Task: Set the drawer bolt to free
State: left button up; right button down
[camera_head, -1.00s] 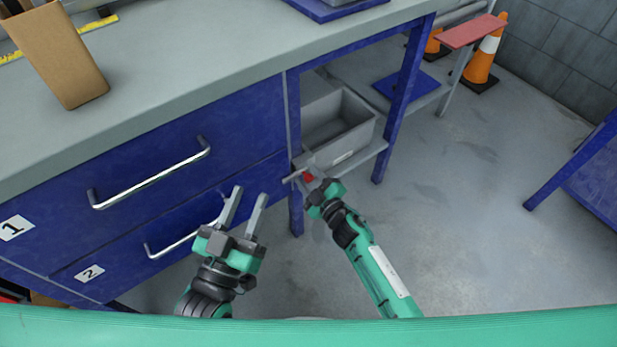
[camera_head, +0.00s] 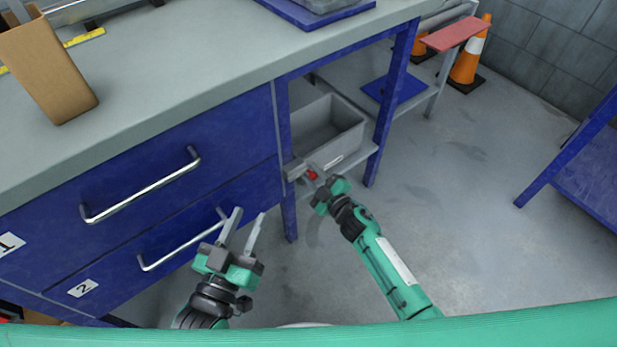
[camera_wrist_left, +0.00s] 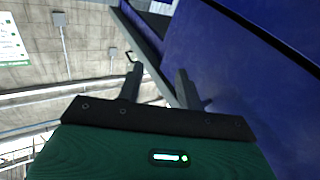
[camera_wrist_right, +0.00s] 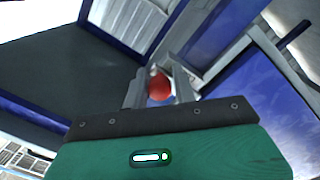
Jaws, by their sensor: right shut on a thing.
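The drawer bolt's red knob (camera_head: 312,174) sits by the table's blue leg, right of the drawers. It also shows as a red ball in the right wrist view (camera_wrist_right: 160,87), between the fingers. My right gripper (camera_head: 317,178) is shut on the knob. A grey metal piece (camera_head: 295,169) shows beside the knob; the bolt's exact position is hard to tell. My left gripper (camera_head: 244,230) is open and empty in front of the lower drawer (camera_head: 215,215), near its handle (camera_head: 180,243). The upper drawer (camera_head: 140,160) is flush with the front.
A grey bin (camera_head: 345,140) stands on the low shelf behind the knob. The worktop (camera_head: 180,80) holds a brown container (camera_head: 50,75). Orange cones (camera_head: 467,60) stand at the back right. The floor on the right is clear.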

jog(key=shift+w+r, duration=0.15)
jog(key=shift+r, duration=0.15)
jog(key=c, duration=1.2)
grip_release()
jog(key=shift+d, duration=0.1)
jog(key=shift+c, duration=0.2)
pick_arm(q)
jog(key=shift+r, duration=0.1)
pick_arm(e)
jog(key=shift+f, duration=0.1)
jog(key=shift+s+d, duration=0.25)
jog(key=shift+s, duration=0.25)
pick_arm(q)
jog(key=s+d+f+g+p, duration=0.1)
jog(key=s+f+g, duration=0.3)
jog(key=f, duration=0.4)
jog(key=shift+d+g+y+p, duration=0.15)
jog(key=shift+g+y+p, duration=0.25)
jog(key=shift+g+p, duration=0.25)
pick_arm(e)
jog(key=v, duration=1.2)
jog(key=shift+s+d, duration=0.15)
jog(key=shift+s, duration=0.2)
